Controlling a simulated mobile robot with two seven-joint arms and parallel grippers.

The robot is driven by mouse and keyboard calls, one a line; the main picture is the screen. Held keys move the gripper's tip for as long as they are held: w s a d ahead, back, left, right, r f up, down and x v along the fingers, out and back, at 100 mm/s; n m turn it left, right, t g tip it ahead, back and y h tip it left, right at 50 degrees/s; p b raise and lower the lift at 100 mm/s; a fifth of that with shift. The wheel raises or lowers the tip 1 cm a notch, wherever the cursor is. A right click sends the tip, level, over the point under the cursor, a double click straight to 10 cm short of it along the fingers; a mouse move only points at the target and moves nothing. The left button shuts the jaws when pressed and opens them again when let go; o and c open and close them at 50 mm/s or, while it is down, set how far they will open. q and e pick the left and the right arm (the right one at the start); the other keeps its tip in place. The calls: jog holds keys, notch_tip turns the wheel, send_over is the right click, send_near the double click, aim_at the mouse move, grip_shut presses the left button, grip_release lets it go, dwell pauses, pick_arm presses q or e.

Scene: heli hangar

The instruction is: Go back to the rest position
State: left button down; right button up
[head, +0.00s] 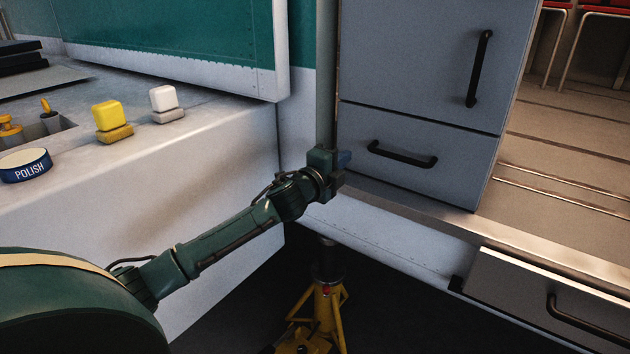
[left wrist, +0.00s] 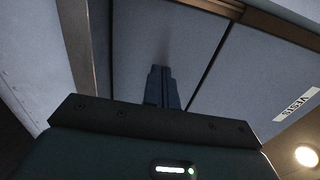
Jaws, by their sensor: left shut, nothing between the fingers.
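My left arm comes in from the left in the head view and reaches to the middle. My left gripper (head: 343,158) is in front of the lower left part of the grey cabinet, left of its lower drawer handle. In the left wrist view the blue fingers of the left gripper (left wrist: 160,88) are together with nothing between them, against a background of grey panels. I cannot tell from these views whether the fingers touch the cabinet. My right gripper is in neither view.
The grey cabinet (head: 412,55) has black handles. A half-visible drawer (head: 520,290) is at lower right. The white counter (head: 80,205) at left holds a POLISH tin (head: 25,165), a yellow block (head: 110,115) and a white block (head: 164,98). A yellow stand (head: 328,308) is below my arm.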

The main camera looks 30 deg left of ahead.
pick_arm(q)
jog(key=s+b, duration=0.1)
jog(key=s, duration=0.6)
jog(key=shift+s+a+f, duration=0.25)
jog(key=shift+s+f, duration=0.05)
jog(key=shift+f, duration=0.05)
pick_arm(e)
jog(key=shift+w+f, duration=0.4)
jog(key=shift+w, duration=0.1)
